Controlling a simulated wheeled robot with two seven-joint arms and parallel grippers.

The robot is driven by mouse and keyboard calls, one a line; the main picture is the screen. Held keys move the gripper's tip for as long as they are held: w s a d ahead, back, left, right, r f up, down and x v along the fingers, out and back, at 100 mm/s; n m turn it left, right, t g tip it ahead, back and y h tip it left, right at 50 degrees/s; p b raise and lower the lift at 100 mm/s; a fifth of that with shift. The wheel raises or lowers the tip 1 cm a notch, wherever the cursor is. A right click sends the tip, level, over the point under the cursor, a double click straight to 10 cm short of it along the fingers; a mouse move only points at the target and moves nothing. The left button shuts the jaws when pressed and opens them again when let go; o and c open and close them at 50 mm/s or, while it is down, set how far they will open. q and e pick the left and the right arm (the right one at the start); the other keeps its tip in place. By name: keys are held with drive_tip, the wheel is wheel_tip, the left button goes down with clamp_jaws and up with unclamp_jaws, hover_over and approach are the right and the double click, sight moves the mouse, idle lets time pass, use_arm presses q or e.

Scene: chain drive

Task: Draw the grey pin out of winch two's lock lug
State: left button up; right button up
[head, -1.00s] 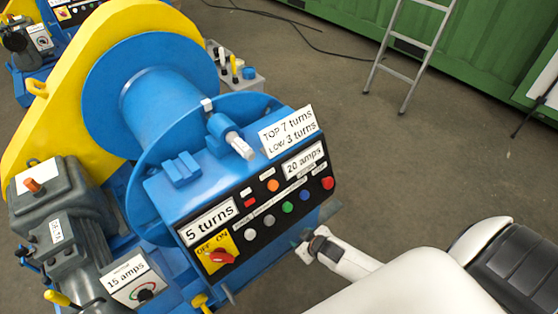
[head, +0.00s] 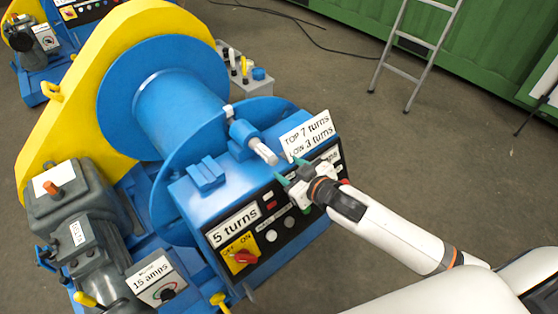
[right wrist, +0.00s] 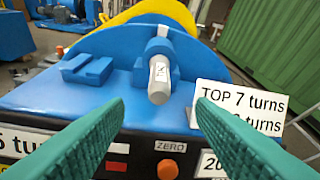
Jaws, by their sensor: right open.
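The grey pin (head: 264,152) sticks out of the blue lock lug (head: 242,132) on top of the winch's control box. In the right wrist view the pin (right wrist: 159,80) points toward the camera from the lug (right wrist: 158,49), with a small mark on its side. My right gripper (head: 289,170) is open and empty, just in front of the pin's free end and apart from it. In the right wrist view its green fingers (right wrist: 160,125) stand either side, below the pin. My left gripper is not in view.
A white "TOP 7 turns" sign (head: 307,134) stands close right of the pin. A blue block (head: 206,174) sits on the box to the left. The button panel (head: 265,226) lies below my gripper. A ladder (head: 414,52) stands behind on open floor.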

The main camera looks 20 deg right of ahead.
sight(275, 161)
drive_tip(key=x, duration=0.8)
drive_tip(key=shift+f, duration=0.1)
clamp_jaws()
